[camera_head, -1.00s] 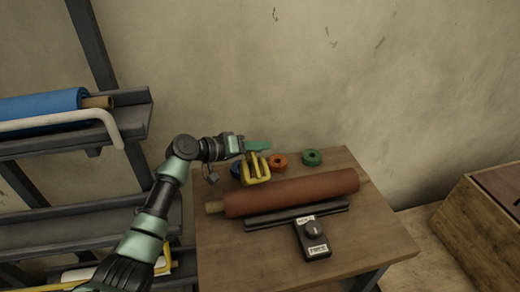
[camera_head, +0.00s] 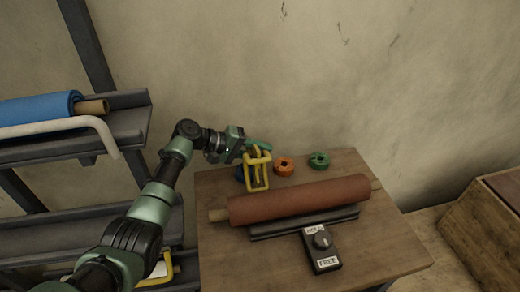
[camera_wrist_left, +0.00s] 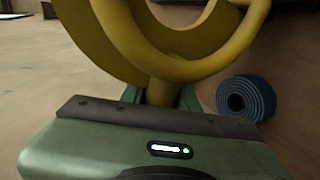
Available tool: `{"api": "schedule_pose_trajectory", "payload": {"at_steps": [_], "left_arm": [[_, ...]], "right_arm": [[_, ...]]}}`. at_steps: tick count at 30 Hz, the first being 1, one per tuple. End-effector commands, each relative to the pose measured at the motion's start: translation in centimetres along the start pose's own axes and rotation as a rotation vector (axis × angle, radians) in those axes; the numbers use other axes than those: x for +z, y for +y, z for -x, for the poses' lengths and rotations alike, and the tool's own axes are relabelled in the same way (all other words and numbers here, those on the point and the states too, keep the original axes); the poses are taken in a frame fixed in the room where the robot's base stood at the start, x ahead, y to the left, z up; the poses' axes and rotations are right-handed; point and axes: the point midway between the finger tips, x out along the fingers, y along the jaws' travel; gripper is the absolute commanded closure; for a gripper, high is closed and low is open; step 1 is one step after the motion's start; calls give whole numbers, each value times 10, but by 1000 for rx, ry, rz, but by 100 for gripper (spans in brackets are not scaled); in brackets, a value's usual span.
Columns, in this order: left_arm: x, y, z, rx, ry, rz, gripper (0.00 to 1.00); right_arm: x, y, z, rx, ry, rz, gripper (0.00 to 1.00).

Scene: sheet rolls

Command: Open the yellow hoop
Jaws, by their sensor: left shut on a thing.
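The yellow hoop (camera_head: 257,184) is at the table's back left, near the left end of the red-brown roll (camera_head: 300,200). My left gripper (camera_head: 257,146) is shut on it from the back left. In the left wrist view the hoop (camera_wrist_left: 225,62) fills the top as two thick curved bands, and its stem goes down between the jaws of my left gripper (camera_wrist_left: 160,97). I cannot tell whether the hoop is open or closed, or whether it touches the table. My right gripper is out of view.
A black knob unit marked HOLD and FREE (camera_head: 322,250) is in front. A rack (camera_head: 75,145) stands left.

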Motion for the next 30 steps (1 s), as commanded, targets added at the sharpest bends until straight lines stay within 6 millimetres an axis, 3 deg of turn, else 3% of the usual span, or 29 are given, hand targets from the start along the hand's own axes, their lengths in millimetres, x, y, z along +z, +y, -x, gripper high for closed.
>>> {"api": "schedule_pose_trajectory", "payload": {"at_steps": [12,13,15,25,30], "left_arm": [[-1,-1,0,0,2,7,100],[-1,-1,0,0,2,7,67],[-1,-1,0,0,1,6,48],[-1,-1,3,0,0,5,48],[-1,-2,26,-1,3,3,48]], "right_arm": [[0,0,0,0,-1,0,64],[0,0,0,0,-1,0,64],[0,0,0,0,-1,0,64],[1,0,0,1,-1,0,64],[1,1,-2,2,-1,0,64]]}}
